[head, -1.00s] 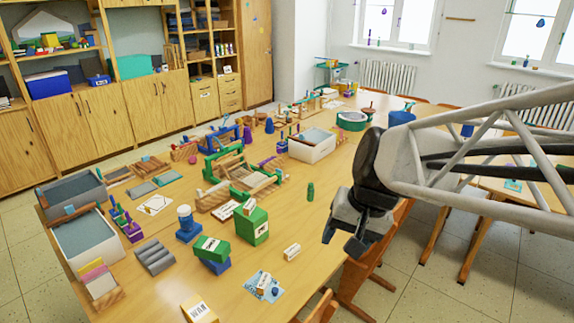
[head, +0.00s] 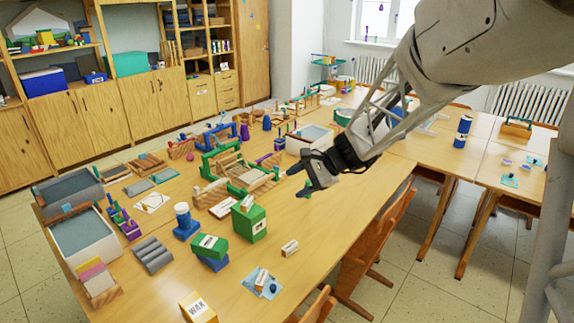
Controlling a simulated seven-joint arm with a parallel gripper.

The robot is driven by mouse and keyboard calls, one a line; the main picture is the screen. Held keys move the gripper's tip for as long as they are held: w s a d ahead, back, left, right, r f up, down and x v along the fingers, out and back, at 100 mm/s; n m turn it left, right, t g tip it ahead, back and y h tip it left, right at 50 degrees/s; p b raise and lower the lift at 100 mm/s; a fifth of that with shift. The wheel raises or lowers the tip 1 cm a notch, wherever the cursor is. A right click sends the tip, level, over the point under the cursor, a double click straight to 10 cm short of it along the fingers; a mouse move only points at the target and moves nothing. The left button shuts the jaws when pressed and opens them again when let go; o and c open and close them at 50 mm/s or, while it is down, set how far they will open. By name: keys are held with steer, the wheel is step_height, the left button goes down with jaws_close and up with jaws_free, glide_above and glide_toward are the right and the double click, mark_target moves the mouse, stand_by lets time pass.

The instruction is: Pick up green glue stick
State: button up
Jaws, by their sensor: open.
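The green glue stick (head: 308,187) stands on the wooden table (head: 335,225), right of the green box. It is mostly hidden behind my gripper, with only a little green showing. My gripper (head: 298,182) is open, with its dark fingertips pointing left and down at the glue stick. From this view I cannot tell whether the glue stick is between the fingers or touching them.
A green box (head: 249,224) stands to the left of my gripper. A small pale block (head: 289,248) lies in front. A white tray (head: 301,145) and a green wooden frame (head: 222,160) stand behind. A chair (head: 372,262) stands at the table's right edge.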

steer(key=w+d+f+m+t+y, duration=0.15)
steer(key=w+f+m, duration=0.3)
steer(key=w, duration=0.75)
steer(key=w+d+f+m+t, duration=0.3)
steer(key=w+d+f+m, duration=0.1)
steer(key=w+f, duration=0.3)
steer(key=w+d+f+m+t+h, duration=0.1)
steer(key=w+d+f+m+t, duration=0.3)
steer(key=w+f, duration=0.3)
steer(key=w+d+f+m+t, duration=0.3)
steer(key=w+f+m, duration=0.3)
steer(key=w+f, duration=0.2)
steer(key=shift+w+d+f+t+h, duration=0.1)
steer(key=shift+d+f+t, duration=0.1)
steer(key=shift+f, duration=0.25)
steer(key=shift+s+d+f+t+h, duration=0.15)
steer(key=shift+f+t, duration=0.1)
steer(key=shift+f, duration=0.2)
steer(key=shift+w+d+f+t+h, duration=0.1)
steer(key=shift+w+f+t, duration=0.1)
steer(key=shift+f, duration=0.25)
steer(key=shift+a, duration=0.15)
steer(key=shift+x, duration=1.2)
steer(key=shift+w+a, duration=0.1)
steer(key=shift+x, duration=2.45)
steer(key=shift+a, duration=0.1)
